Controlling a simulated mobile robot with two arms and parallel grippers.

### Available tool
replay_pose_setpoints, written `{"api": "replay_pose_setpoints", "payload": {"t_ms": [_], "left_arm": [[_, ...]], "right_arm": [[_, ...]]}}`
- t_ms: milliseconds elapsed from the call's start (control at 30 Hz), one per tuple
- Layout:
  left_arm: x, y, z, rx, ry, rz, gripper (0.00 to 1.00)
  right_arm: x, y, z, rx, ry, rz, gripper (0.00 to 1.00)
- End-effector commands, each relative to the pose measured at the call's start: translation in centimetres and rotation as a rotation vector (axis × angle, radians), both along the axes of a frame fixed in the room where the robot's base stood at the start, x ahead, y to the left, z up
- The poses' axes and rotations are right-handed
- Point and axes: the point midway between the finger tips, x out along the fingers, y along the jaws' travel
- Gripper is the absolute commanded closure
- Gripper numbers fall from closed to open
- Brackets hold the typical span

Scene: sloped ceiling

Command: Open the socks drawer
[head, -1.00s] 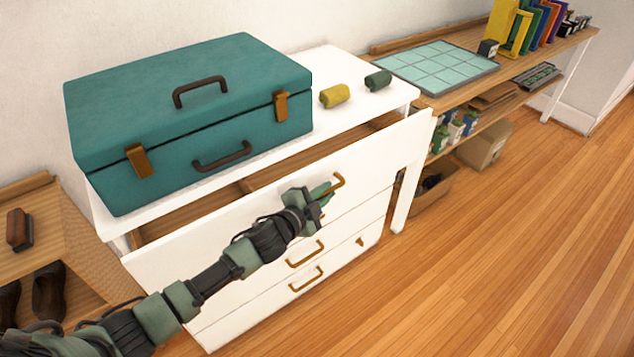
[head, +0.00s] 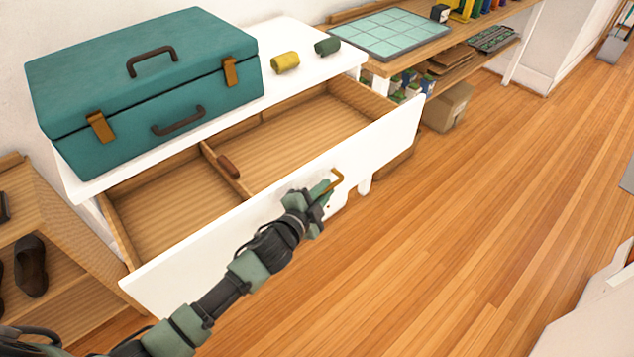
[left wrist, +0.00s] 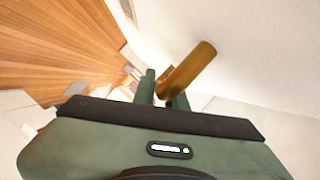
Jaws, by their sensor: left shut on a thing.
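The top drawer (head: 240,220) of the white dresser (head: 285,45) stands well out, with its white front facing me. My left gripper (head: 326,188) is at the drawer front, shut on the brass-coloured drawer handle (head: 339,182). In the left wrist view the handle (left wrist: 187,72) shows between the green fingers (left wrist: 160,90). The lower drawers are hidden behind the pulled-out front. My right gripper is not in view.
A teal case (head: 145,90), a yellow roll (head: 286,62) and a dark green roll (head: 327,46) lie on the dresser top. A shoe shelf (head: 60,285) stands at left, a long desk (head: 400,62) at right. The wooden floor (head: 470,210) at right is clear.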

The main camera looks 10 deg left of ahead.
Motion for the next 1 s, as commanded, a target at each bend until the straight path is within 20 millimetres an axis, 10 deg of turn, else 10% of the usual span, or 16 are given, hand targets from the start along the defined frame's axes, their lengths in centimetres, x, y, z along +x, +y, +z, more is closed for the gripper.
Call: {"api": "replay_pose_setpoints", "payload": {"t_ms": [500, 1000], "left_arm": [[-4.9, -6.2, -0.1, -0.003, 0.004, 0.001, 1.0], [-6.3, -8.0, -0.1, 0.001, 0.001, 0.0, 1.0]], "right_arm": [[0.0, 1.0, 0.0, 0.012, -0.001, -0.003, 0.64], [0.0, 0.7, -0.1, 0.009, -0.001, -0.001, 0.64]]}}
